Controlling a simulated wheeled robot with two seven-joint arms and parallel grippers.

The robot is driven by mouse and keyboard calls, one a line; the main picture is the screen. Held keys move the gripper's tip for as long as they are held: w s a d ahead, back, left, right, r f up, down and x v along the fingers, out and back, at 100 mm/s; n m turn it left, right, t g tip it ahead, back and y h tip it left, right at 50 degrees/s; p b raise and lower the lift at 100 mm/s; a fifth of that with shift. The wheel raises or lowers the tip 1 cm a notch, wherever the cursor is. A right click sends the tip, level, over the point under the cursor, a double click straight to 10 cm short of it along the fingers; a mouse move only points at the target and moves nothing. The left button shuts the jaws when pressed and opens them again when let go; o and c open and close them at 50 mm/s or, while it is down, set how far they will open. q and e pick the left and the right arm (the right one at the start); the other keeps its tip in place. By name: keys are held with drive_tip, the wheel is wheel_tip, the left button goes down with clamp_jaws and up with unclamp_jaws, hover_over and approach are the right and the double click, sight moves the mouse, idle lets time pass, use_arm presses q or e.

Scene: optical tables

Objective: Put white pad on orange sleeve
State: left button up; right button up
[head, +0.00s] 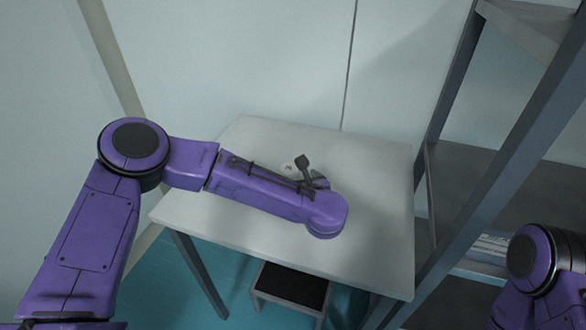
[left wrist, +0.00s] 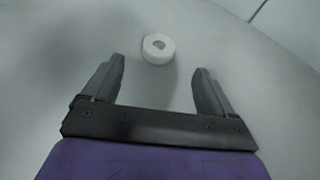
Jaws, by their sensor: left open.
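The white pad (left wrist: 157,57) is a small round ring-like disc with a darker centre, lying on the pale tabletop. In the left wrist view it lies just beyond the fingertips of my left gripper (left wrist: 159,68), between their lines and apart from both. The jaws are open and empty. In the head view the left arm reaches over the table, and a small pale part of the pad (head: 287,168) shows beside a dark finger of the left gripper (head: 304,168). No orange sleeve shows in either view. My right gripper is out of view.
The pale table (head: 370,215) is otherwise bare where it shows. A grey metal shelf rack (head: 490,195) stands close at its right. A dark-topped step stool (head: 292,287) is under the table's front edge. A pale wall stands behind.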

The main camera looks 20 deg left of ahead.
sight(289, 166)
use_arm(q)
drive_tip(key=shift+w+a+f+p, duration=0.2)
drive_tip(key=shift+w+a+p, duration=0.15)
drive_tip(key=shift+w+a, duration=0.45)
drive_tip(key=x, duration=0.1)
drive_tip(key=p+x, duration=0.1)
drive_tip(key=x, duration=0.1)
drive_tip(key=p+x, duration=0.1)
drive_tip(key=x, duration=0.1)
drive_tip(key=shift+w+d+f, duration=0.2)
drive_tip(key=shift+w+f, duration=0.05)
drive_tip(key=shift+w+a+f, duration=0.2)
drive_tip(key=shift+w+a, duration=0.05)
drive_tip(key=shift+a, duration=0.1)
drive_tip(key=c, duration=1.2)
drive_tip(key=shift+d, duration=0.1)
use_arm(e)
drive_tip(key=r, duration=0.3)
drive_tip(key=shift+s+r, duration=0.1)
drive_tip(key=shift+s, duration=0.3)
use_arm(q)
drive_tip(key=shift+r, duration=0.15)
